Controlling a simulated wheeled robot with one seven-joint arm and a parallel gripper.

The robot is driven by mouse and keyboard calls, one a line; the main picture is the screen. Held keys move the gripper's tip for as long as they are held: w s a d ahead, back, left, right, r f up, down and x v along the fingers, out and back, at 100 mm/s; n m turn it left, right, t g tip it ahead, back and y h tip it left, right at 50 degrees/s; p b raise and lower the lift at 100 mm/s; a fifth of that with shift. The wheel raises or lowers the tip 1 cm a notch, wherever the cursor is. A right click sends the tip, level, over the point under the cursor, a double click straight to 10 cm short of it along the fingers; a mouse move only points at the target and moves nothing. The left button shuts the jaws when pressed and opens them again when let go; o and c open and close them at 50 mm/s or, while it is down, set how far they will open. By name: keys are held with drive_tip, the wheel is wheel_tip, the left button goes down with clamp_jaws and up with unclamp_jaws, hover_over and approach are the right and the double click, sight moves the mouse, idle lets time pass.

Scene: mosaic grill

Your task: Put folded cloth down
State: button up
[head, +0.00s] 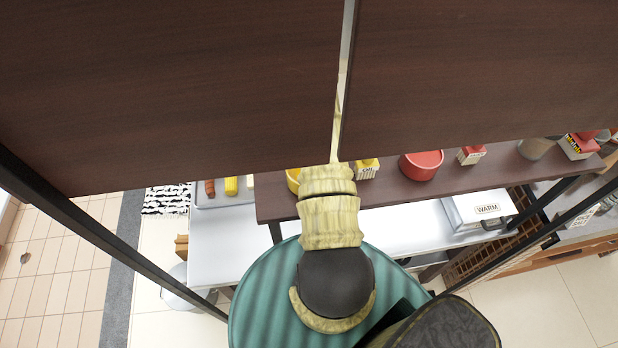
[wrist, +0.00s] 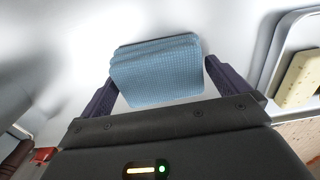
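The folded cloth (wrist: 157,75) is light blue with a fine check, its layers showing along the far edge. In the wrist view it lies between the two dark fingers of my gripper (wrist: 160,72). It fills the gap nearly from fingertip to fingertip, and my gripper looks shut on its sides. A pale, smooth surface (wrist: 70,50) shows behind the cloth; I cannot tell how far apart they are. In the head view dark brown panels cover the upper part, and neither the cloth nor my gripper shows there.
In the head view a brown shelf (head: 285,208) holds a red pot (head: 421,165), a yellow bowl (head: 293,180) and small boxes. Below it are a pale counter (head: 225,235) and a box marked WARM (head: 485,209). A tray (head: 207,202) with food stands left.

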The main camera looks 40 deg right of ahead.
wheel_tip(320, 180, up, 12)
drive_tip(key=b, duration=0.4)
drive_tip(key=shift+r, duration=0.15)
idle(0.9)
